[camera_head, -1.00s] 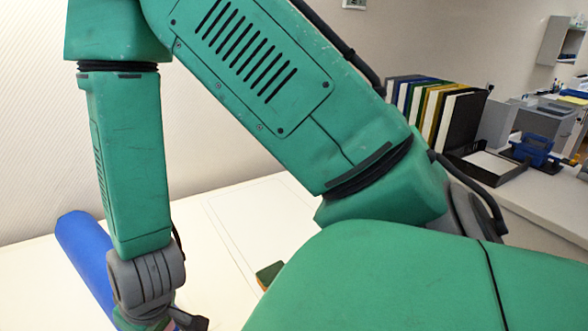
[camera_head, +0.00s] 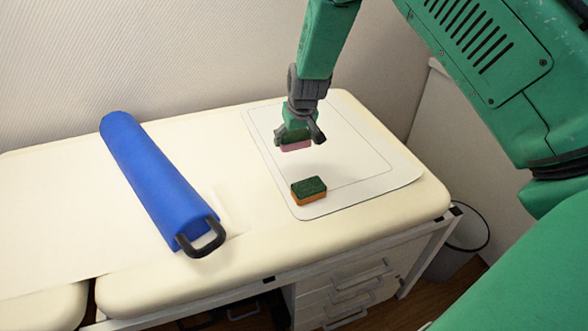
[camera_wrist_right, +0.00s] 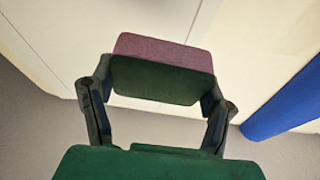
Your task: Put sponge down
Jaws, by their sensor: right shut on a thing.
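My right gripper (camera_head: 300,136) is shut on a pink sponge (camera_head: 296,146) with a dark green scouring side. It holds the sponge above the white mat (camera_head: 350,178) on the padded table. In the right wrist view the same sponge (camera_wrist_right: 160,68) sits between the two dark fingers, its green side toward the camera and its pink side beyond. A second sponge (camera_head: 309,191), orange with a green top, lies on the near-left part of the mat, in front of the gripper and apart from it. My left gripper is not in view.
A blue cylindrical bolster (camera_head: 155,175) with a black handle lies on the cream table (camera_head: 70,210) to the left. Its blue side also shows in the right wrist view (camera_wrist_right: 290,108). A bin (camera_head: 462,235) stands beyond the table's right end. The mat's right part is clear.

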